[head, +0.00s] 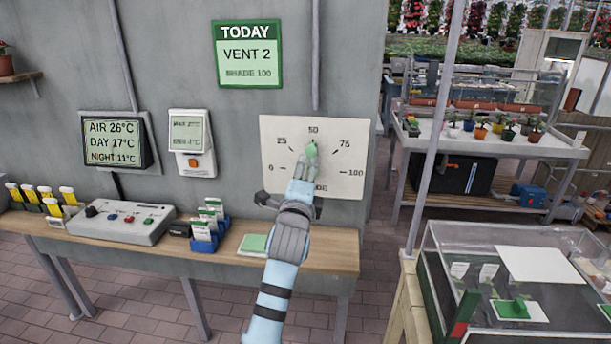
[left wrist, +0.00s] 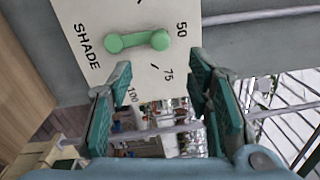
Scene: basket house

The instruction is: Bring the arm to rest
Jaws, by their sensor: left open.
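The shade dial (head: 345,175) is a white plate on the grey wall, marked from 0 to 100. Its green knob (head: 311,150) points up, close to the 50 mark; the knob (left wrist: 137,42) also shows in the left wrist view. My left gripper (head: 301,172) is in front of the dial's lower middle and hides part of the SHADE label. My right gripper is not in view.
Below the dial, a wooden shelf (head: 330,257) carries a control box (head: 120,224), blue seed-packet holders (head: 205,238) and a green pad (head: 253,244). A sign (head: 247,54) reads VENT 2, SHADE 100. A glass-topped case (head: 520,245) and a post (head: 432,140) stand at right.

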